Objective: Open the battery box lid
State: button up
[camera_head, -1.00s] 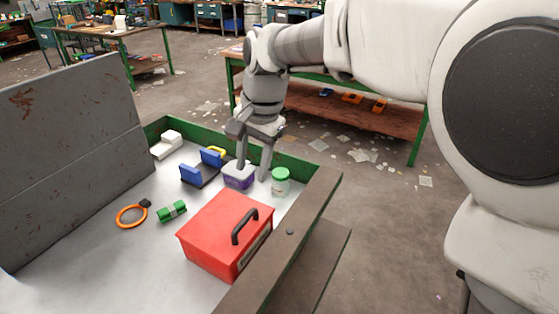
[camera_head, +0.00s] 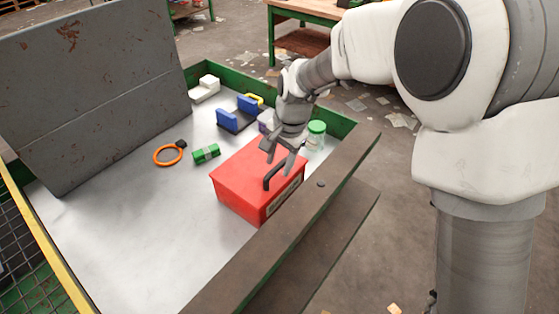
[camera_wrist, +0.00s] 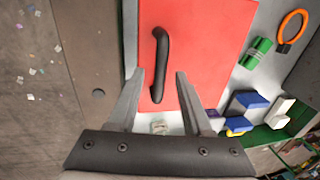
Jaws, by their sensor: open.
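The red battery box (camera_head: 240,182) stands on the metal belt surface, its lid shut, with a dark curved handle (camera_head: 275,178) on top. In the wrist view the red lid (camera_wrist: 205,40) fills the middle, and the black handle (camera_wrist: 162,62) runs lengthwise between my fingers. My gripper (camera_head: 279,163) is open and pointing down at the handle; its fingertips also show in the wrist view (camera_wrist: 160,73), one to each side of the handle with gaps. I cannot tell how far above the lid they are.
A green-lidded jar (camera_head: 316,135) stands behind the box. A green cylinder (camera_head: 206,153), an orange ring (camera_head: 168,155), a blue-and-black part (camera_head: 237,117) and a white block (camera_head: 205,88) lie to the left and back. A brown rail (camera_head: 330,190) edges the near right side.

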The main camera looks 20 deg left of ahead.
grip_shut()
dwell(1.5)
